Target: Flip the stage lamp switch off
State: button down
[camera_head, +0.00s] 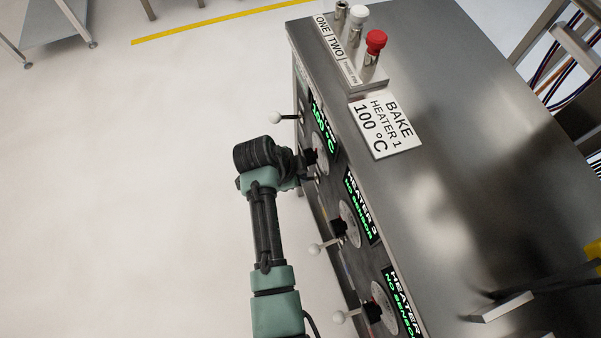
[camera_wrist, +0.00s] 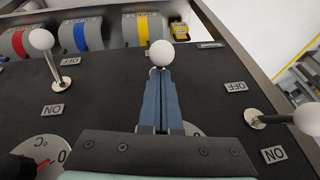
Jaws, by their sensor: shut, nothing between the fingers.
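In the wrist view my gripper (camera_wrist: 160,78) is shut and empty over a dark panel. Its fingertips are just below a white ball-topped lever (camera_wrist: 160,53), whose base they hide; I cannot tell if they touch. A left lever (camera_wrist: 41,40) and a right lever (camera_wrist: 308,118) have OFF and ON labels beside them. The right lever leans outward to the right. No stage lamp label is readable, so I cannot tell which lever is that switch. In the head view my gripper (camera_head: 308,162) is at the cabinet's front, its tips unclear.
The metal cabinet (camera_head: 480,130) carries heater displays, dials and several white-knobbed levers such as this one (camera_head: 340,317). A red-capped post (camera_head: 375,42) stands on top. Red, blue and yellow drums (camera_wrist: 142,28) line the panel edge.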

jog(key=shift+f, duration=0.1)
jog(key=shift+a+f+h+b, duration=0.15)
jog(key=shift+a+h+b, duration=0.05)
jog(key=shift+h+b, duration=0.2)
jog(key=shift+s+a+f+b, duration=0.1)
jog(key=shift+a+b, duration=0.05)
jog(key=shift+b, duration=0.15)
jog(key=shift+s+a+f+t+h+b, duration=0.1)
jog(key=shift+a+f+t+h+b, duration=0.15)
jog(key=shift+h+b, duration=0.2)
jog(key=shift+a+f+t+h+b, duration=0.1)
jog(key=shift+f+t+h+b, duration=0.05)
jog(key=shift+f+h+b, duration=0.3)
jog(key=f+h+b, duration=0.1)
jog(key=b, duration=0.2)
jog(key=a+f+t+h+b, duration=0.1)
jog(key=h+b, duration=0.1)
jog(key=b, duration=0.1)
jog(key=shift+s+n, duration=0.15)
jog(key=shift+n, duration=0.15)
jog(key=shift+r, duration=0.25)
jog(key=shift+r+p, duration=0.6)
jog(key=shift+r, duration=0.2)
